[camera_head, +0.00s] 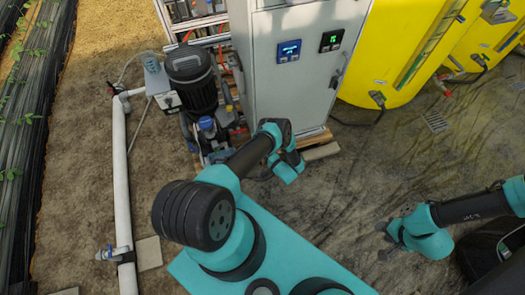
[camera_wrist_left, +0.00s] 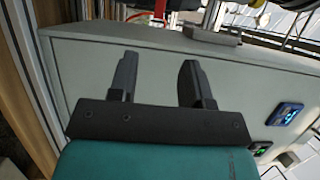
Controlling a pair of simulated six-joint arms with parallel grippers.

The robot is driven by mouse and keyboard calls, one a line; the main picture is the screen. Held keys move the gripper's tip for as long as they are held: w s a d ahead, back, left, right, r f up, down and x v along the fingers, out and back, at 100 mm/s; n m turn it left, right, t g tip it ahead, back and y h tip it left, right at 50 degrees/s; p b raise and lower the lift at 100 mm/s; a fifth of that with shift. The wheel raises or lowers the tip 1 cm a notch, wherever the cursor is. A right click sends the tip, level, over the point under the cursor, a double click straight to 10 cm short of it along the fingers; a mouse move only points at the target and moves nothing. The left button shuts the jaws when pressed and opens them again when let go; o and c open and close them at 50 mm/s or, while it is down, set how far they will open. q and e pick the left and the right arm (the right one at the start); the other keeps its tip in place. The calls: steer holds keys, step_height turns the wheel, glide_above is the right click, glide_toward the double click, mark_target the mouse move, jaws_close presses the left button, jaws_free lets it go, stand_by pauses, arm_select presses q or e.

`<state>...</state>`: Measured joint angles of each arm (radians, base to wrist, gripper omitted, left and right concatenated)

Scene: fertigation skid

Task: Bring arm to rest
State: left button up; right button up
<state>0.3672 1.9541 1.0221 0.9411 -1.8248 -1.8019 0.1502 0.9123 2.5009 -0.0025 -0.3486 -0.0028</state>
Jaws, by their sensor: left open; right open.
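My left arm (camera_head: 245,155) reaches up from the bottom middle of the head view to the foot of the grey control cabinet (camera_head: 297,75). Its fingers are hidden there behind the wrist. In the left wrist view my left gripper (camera_wrist_left: 157,68) is open, with two dark fingers apart and nothing between them. The cabinet's pale face (camera_wrist_left: 225,90) fills the background behind them. My right gripper (camera_head: 388,230) is at the lower right of the head view, over bare ground. It is open, and I see nothing held in it.
A dark pump (camera_head: 192,80) stands left of the cabinet. A white pipe (camera_head: 120,180) runs down the left side. Yellow tanks (camera_head: 385,50) stand at the upper right.

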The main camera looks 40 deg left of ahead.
arm_select(q)
steer(key=w+r+t+h, duration=0.4)
steer(key=w+r+h, duration=0.15)
steer(key=w, duration=0.25)
steer(key=d+r+n+h, duration=0.2)
steer(key=d+r+h, duration=0.4)
steer(key=r+h, duration=0.15)
steer(key=s+d+r+n+g+h, duration=0.1)
steer(key=s+d+r+g+h, duration=0.2)
steer(key=s+r, duration=0.5)
steer(key=s+d+r+n+g+h, duration=0.1)
steer(key=s+d+r+g+h, duration=0.3)
steer(key=s+r, duration=0.5)
steer(key=s+d+h, duration=0.1)
steer(key=s+d, duration=0.1)
steer(key=s, duration=0.1)
